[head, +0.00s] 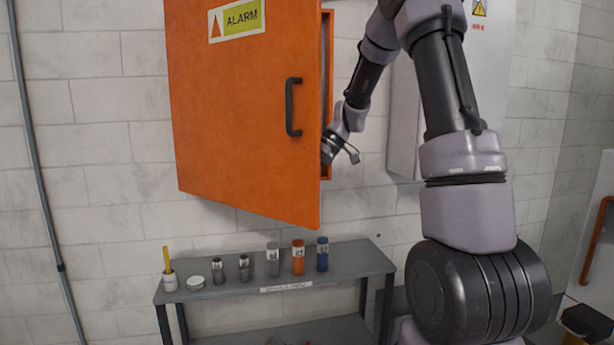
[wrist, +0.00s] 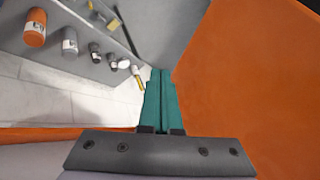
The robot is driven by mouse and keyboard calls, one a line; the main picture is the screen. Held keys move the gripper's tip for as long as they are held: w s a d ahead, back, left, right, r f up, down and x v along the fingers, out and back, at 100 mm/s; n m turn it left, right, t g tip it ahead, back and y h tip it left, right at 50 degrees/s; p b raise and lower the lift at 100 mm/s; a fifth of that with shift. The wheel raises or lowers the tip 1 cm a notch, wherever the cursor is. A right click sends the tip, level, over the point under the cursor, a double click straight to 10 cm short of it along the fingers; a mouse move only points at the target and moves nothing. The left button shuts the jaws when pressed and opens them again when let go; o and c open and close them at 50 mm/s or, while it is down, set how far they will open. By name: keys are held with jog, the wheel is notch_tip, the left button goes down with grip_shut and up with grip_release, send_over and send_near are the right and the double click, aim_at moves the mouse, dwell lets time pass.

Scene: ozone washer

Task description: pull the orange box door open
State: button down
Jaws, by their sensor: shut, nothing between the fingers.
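The orange box door (head: 235,120) stands partly open in the head view, swung out from its wall box, with a black handle (head: 293,107) near its right edge. A strip of the orange box (head: 327,100) shows behind that edge. My wrist is at the door's right edge, and the door hides my fingers in the head view. In the wrist view my gripper (wrist: 160,75) has its teal fingers together with nothing between them. The orange door (wrist: 255,80) fills the right side there, beside the fingers. I cannot tell whether they touch it.
A grey shelf (head: 345,262) below the door holds several small bottles and jars, including an orange bottle (head: 298,258). A grey cabinet (head: 403,120) hangs to the right behind my arm. A pipe (head: 35,150) runs down the left wall.

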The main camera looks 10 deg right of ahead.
jog(key=s+a+f, duration=0.2)
jog(key=a, duration=0.1)
jog(key=s+a+f, duration=0.1)
jog(key=a, duration=0.1)
jog(key=shift+a+f, duration=0.2)
dwell(0.3)
